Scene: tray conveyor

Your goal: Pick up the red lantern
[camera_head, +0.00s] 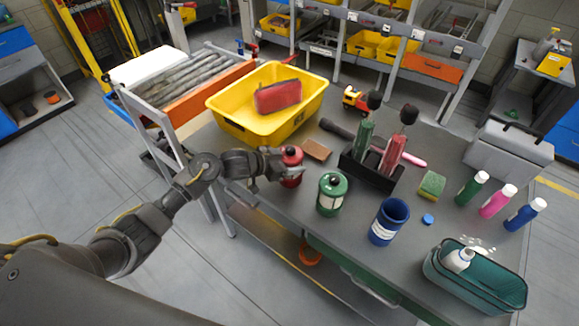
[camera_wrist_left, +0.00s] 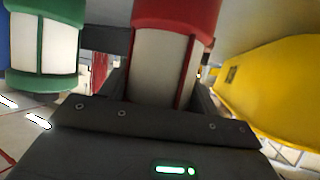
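The red lantern (camera_head: 291,156) stands upright near the left edge of the grey table, beside the yellow bin. My left gripper (camera_head: 284,168) reaches it from the left, low above the table, with its fingers at the lantern's sides. In the left wrist view the red lantern (camera_wrist_left: 163,60) fills the space between the dark fingers (camera_wrist_left: 163,85), its red top and pale body showing. Whether both fingers press on it cannot be told. A similar green lantern (camera_head: 331,194) stands just to the right; it also shows in the wrist view (camera_wrist_left: 45,45). My right gripper is not in view.
The yellow bin (camera_head: 228,112) with a red item stands close behind. A brown block (camera_head: 317,150), a dark tool holder (camera_head: 352,170), a blue cup (camera_head: 390,221) and a teal basket (camera_head: 440,275) are on the table. Several bottles (camera_head: 497,201) stand at right.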

